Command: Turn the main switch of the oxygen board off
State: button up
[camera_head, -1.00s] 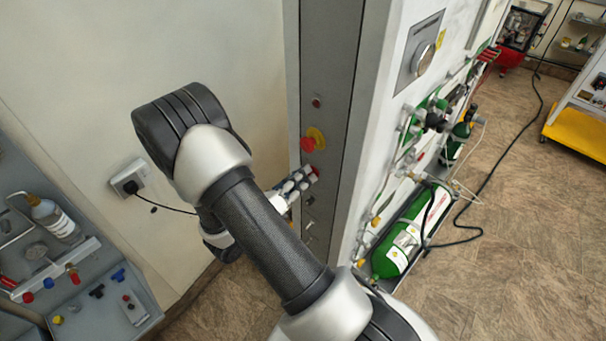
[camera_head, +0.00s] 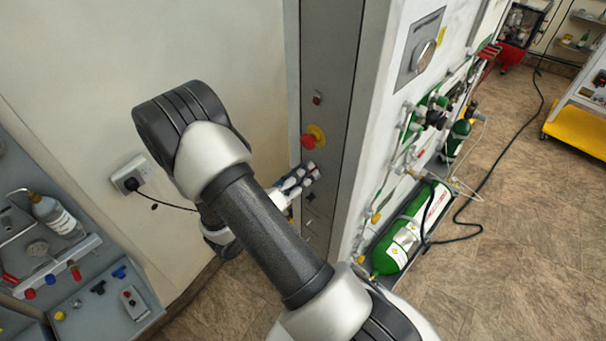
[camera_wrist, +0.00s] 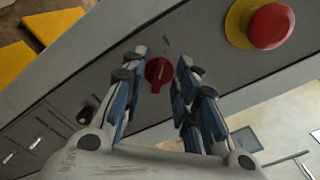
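The main switch looks to be the red rotary knob (camera_wrist: 158,72) on the grey panel (camera_head: 329,100) of the board. In the wrist view it has a thin pale line across its face, running roughly up and down the picture. My gripper (camera_wrist: 163,58) is open, with one blue-padded finger on each side of the knob. Whether the fingers touch the knob I cannot tell. In the head view my gripper (camera_head: 314,170) is at the panel, below the emergency button, and its fingers mostly cover the knob.
A red emergency button (camera_wrist: 268,25) on a yellow base sits close to the knob; it also shows in the head view (camera_head: 309,141). A green cylinder (camera_head: 402,240) lies right of the panel. A wall socket (camera_head: 133,176) with a cable is at left.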

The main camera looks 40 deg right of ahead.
jog(key=shift+a, duration=0.1)
jog(key=a, duration=1.2)
jog(key=shift+s, duration=0.45)
jog(key=shift+d, duration=0.1)
jog(key=s+a+f+m+g+y+b, duration=0.1)
jog(key=s+m+g+y+b, duration=0.4)
jog(key=s+m+y+b, duration=0.8)
jog(key=a+f+m+t+y+b, duration=0.1)
jog(key=a+m+t+y+b, duration=0.1)
jog(key=a+m+t+b, duration=0.2)
jog(key=s+a+f+m+t+y+b, duration=0.1)
jog(key=a+m+t+y+b, duration=0.2)
jog(key=m, duration=0.8)
jog(key=a+t+b, duration=0.1)
jog(key=a+b, duration=0.1)
jog(key=a, duration=0.1)
jog(key=shift+a+f+t, duration=0.2)
jog(key=shift+f+t, duration=0.1)
